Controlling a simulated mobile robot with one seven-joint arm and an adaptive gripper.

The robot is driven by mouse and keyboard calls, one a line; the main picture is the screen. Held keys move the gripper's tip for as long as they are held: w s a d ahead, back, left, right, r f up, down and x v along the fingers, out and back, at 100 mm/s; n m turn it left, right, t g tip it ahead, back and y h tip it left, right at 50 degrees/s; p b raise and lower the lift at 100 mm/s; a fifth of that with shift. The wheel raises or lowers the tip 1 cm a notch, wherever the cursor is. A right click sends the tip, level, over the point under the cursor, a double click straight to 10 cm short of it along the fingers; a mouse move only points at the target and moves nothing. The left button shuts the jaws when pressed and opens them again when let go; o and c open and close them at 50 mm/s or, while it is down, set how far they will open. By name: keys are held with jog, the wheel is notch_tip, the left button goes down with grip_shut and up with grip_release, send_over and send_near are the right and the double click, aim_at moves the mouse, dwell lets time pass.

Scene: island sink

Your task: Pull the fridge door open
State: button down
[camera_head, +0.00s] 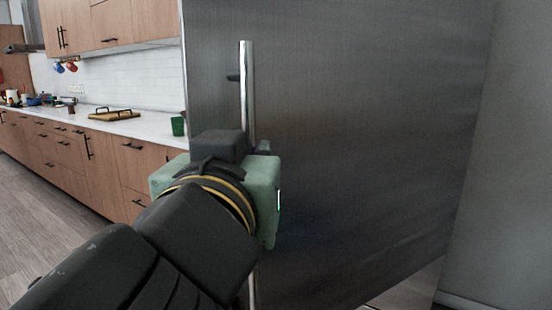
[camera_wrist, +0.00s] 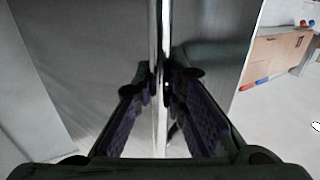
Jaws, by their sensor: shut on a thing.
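The fridge door (camera_head: 360,130) is a large brushed steel panel that fills the middle of the head view. Its handle (camera_head: 247,90) is a tall vertical chrome bar near the door's left edge. In the wrist view the handle (camera_wrist: 158,35) runs down the middle, between the two fingers of my gripper (camera_wrist: 157,85). My gripper is shut on the handle. In the head view my wrist and arm hide the fingers and the handle's middle part. I cannot tell from these frames whether the door stands ajar.
A white counter (camera_head: 140,126) with wooden cabinets runs along the left. A green cup (camera_head: 178,126) and a wooden tray (camera_head: 114,114) stand on it. A grey wall (camera_head: 515,160) is close on the right. Open floor (camera_head: 40,235) lies at the left.

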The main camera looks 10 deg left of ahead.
jog(key=shift+s, duration=0.25)
jog(key=c, duration=1.8)
grip_release()
jog(key=shift+s+a, duration=0.1)
jog(key=shift+o, duration=1)
jog(key=shift+r, duration=0.1)
